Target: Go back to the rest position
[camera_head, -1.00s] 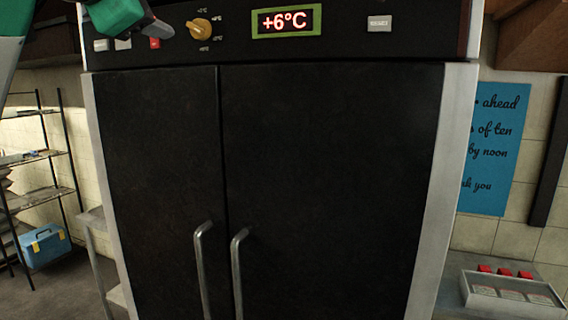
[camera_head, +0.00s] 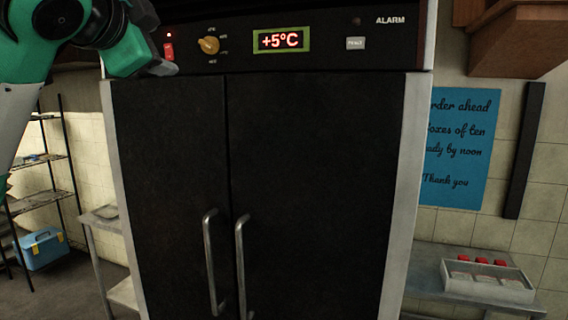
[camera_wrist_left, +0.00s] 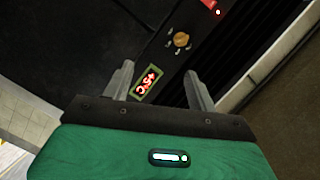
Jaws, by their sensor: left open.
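My left gripper (camera_head: 160,68) is at the upper left of the head view, in front of the black fridge's control panel. In the left wrist view its two fingers (camera_wrist_left: 157,85) stand apart with nothing between them. The fridge (camera_head: 310,180) has two shut black doors with metal handles (camera_head: 211,262). Its display (camera_head: 281,40) reads +5°C, and a yellow knob (camera_head: 208,45) sits left of it. The display (camera_wrist_left: 146,83) and knob (camera_wrist_left: 181,40) also show beyond the fingers in the left wrist view. My right gripper is not in view.
A wire shelf (camera_head: 40,158) with a blue box (camera_head: 43,248) stands at the left. A metal side table (camera_head: 100,222) is beside the fridge. At the right, a white tray (camera_head: 487,291) sits on a counter below a blue notice (camera_head: 458,150). A wooden cabinet (camera_head: 530,40) hangs above.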

